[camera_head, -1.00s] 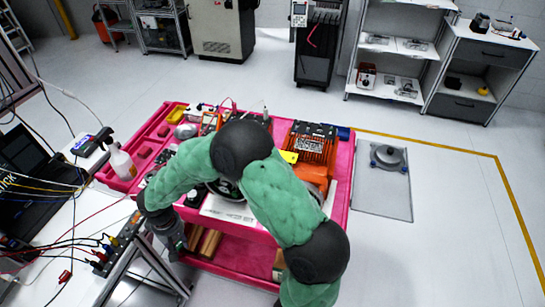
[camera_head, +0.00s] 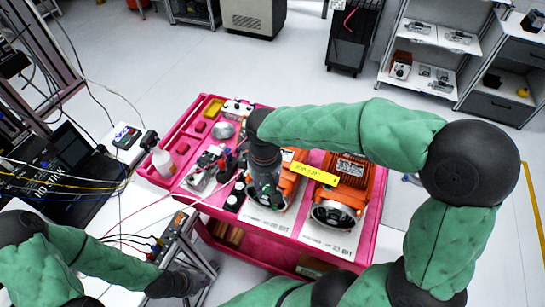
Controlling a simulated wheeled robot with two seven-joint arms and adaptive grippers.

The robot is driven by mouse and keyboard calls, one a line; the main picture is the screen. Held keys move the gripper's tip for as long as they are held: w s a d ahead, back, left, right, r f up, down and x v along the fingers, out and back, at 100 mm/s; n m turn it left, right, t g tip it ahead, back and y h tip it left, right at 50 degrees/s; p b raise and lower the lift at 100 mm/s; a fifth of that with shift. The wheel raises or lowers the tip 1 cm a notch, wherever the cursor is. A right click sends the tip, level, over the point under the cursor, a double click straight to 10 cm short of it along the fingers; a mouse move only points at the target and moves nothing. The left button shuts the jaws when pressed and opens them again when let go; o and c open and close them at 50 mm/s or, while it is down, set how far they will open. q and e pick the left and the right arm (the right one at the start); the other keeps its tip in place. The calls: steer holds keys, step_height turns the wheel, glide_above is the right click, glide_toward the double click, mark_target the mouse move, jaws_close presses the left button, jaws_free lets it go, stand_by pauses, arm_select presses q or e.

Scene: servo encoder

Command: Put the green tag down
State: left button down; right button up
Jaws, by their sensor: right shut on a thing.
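My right gripper (camera_head: 268,202) points down over the near middle of the pink cart (camera_head: 190,123), beside the left orange motor (camera_head: 287,188). A second orange motor (camera_head: 340,200) stands to the right on a white printed sheet (camera_head: 328,238). A yellow label (camera_head: 320,173) with dark lettering lies across the motors' area. My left gripper (camera_head: 203,278) is low at the left, in front of the cart near the side bench; its fingers are unclear.
Left of the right gripper are black cylindrical parts (camera_head: 234,199), a yellow tray (camera_head: 213,108) and a spray bottle (camera_head: 163,162). Cables and a terminal strip (camera_head: 160,248) crowd the left bench. Shelves (camera_head: 432,50) stand behind; the floor between is clear.

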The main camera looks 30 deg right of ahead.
steer(key=shift+r, duration=0.4)
steer(key=shift+w+d+f, duration=0.15)
steer(key=shift+w+d, duration=0.1)
steer(key=shift+d, duration=0.05)
steer(key=w+d+f, duration=0.8)
steer(key=shift+w+d+f, duration=0.15)
steer(key=shift+w+f, duration=0.05)
steer(key=shift+w, duration=0.15)
steer(key=shift+w+d+f, duration=0.3)
steer(key=shift+d+f, duration=0.05)
steer(key=shift+f, duration=0.25)
steer(key=shift+w+f, duration=0.15)
steer(key=shift+f, duration=1.4)
